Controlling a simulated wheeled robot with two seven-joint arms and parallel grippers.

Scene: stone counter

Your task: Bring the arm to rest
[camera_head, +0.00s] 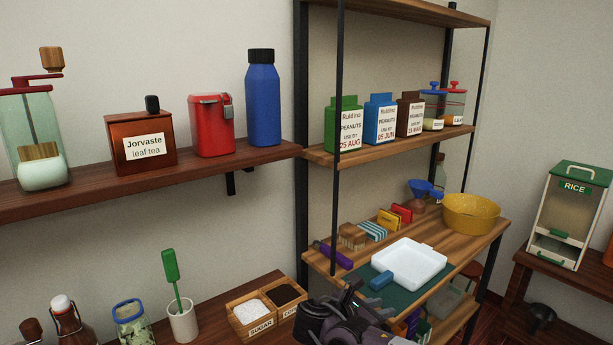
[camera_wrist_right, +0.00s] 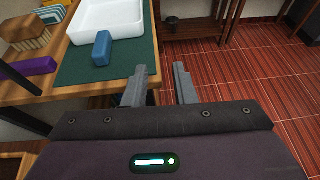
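My right gripper (camera_head: 350,298) shows at the bottom middle of the head view, in front of the wooden rack. In the right wrist view its two fingers (camera_wrist_right: 161,80) stand apart with nothing between them. They are in front of the edge of the shelf with the green mat (camera_wrist_right: 133,62), and the floor shows past them. My left gripper is in neither view.
A white tray (camera_head: 408,262) and a blue block (camera_head: 382,280) lie on the mat, near my right gripper. A sugar and coffee box (camera_head: 262,318) stands to its left. The rack's black post (camera_head: 335,200) rises close by. Open floor (camera_wrist_right: 255,70) lies right.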

